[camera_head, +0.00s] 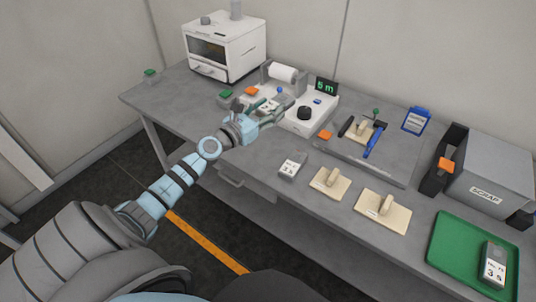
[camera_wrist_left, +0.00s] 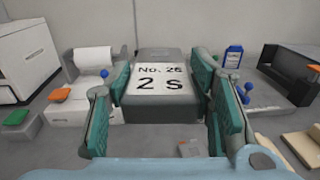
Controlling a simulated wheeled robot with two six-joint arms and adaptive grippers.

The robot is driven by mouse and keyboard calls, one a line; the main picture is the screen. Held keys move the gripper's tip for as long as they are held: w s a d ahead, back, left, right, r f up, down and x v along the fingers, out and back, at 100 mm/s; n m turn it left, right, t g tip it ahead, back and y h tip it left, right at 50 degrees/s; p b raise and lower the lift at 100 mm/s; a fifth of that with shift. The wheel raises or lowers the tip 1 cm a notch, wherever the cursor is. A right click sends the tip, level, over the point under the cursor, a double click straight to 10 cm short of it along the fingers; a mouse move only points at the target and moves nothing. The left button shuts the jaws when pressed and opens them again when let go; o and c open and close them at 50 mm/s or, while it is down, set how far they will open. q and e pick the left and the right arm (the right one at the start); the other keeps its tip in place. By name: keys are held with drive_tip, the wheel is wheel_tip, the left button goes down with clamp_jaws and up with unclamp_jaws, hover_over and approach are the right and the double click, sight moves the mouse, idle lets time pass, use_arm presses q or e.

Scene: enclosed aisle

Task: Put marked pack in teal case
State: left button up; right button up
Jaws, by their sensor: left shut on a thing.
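My left gripper (camera_head: 262,116) is shut on a grey pack (camera_wrist_left: 158,55) with a white label. In the left wrist view the label reads "No. 26" and "2 s", and the pack sits between the teal finger pads. In the head view the gripper is over the table in front of the roll holder, and its fingers partly hide the pack. Another grey labelled pack (camera_head: 292,165) lies on the table near its front edge. A third labelled pack (camera_head: 493,266) lies in a green tray (camera_head: 453,245) at the right. I cannot make out a teal case. My right gripper is out of view.
A white oven-like box (camera_head: 224,50) stands at the back left. A device with a black knob (camera_head: 305,113) and a display reading "5 m" (camera_head: 326,87) stand mid-table. Two wooden blocks with handles (camera_head: 383,212) lie at the front. A grey scrap bin (camera_head: 491,178) is at the right.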

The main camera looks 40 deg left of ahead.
sight(262, 159)
use_arm(q)
drive_tip(key=shift+a+f+n+y, duration=0.2)
drive_tip(key=shift+a+f+y, duration=0.15)
drive_tip(key=shift+a, duration=0.2)
drive_tip(key=shift+a+f+n+y, duration=0.2)
drive_tip(key=shift+a+f+y, duration=0.1)
drive_tip(key=shift+a, duration=0.2)
drive_tip(key=shift+s+a+r, duration=0.1)
drive_tip(key=shift+a, duration=0.15)
wheel_tip(262, 159, down, 20)
drive_tip(key=b, duration=2)
drive_tip(key=o, duration=1.3)
